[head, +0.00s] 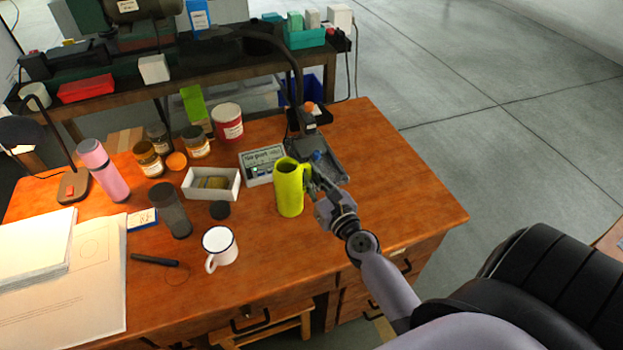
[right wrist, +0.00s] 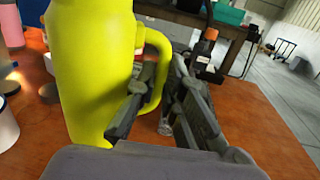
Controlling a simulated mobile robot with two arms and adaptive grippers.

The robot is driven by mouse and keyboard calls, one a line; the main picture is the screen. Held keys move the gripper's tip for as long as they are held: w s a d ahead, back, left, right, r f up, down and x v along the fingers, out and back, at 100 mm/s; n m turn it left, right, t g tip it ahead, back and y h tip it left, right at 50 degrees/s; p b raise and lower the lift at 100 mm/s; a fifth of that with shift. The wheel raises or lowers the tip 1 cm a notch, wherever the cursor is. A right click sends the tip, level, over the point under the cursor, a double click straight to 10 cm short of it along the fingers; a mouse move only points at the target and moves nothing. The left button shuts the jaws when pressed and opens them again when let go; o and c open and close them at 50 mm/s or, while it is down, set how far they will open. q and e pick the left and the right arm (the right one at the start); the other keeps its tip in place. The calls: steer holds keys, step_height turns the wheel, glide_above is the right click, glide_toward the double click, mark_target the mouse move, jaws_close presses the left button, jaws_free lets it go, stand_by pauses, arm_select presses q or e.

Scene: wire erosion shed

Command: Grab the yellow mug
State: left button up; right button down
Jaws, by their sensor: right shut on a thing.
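The yellow mug (head: 289,188) is tall and yellow-green, upright at the right part of the wooden desk. My right gripper (head: 314,184) is at the mug's right side, where the handle is. In the right wrist view the mug (right wrist: 92,70) fills the left part, and the right gripper (right wrist: 152,118) is shut on its handle (right wrist: 160,62), with one finger inside the loop. Whether the mug's base touches the desk is hard to tell. My left gripper is not in view.
A white mug (head: 220,246) stands left of the yellow mug on the desk (head: 240,290). A white box (head: 211,193), a grey device (head: 262,165), a pink bottle (head: 103,170) and several jars stand nearby. A black chair (head: 545,285) is at right.

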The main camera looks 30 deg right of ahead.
step_height(320, 180, up, 10)
steer(key=p, duration=0.7)
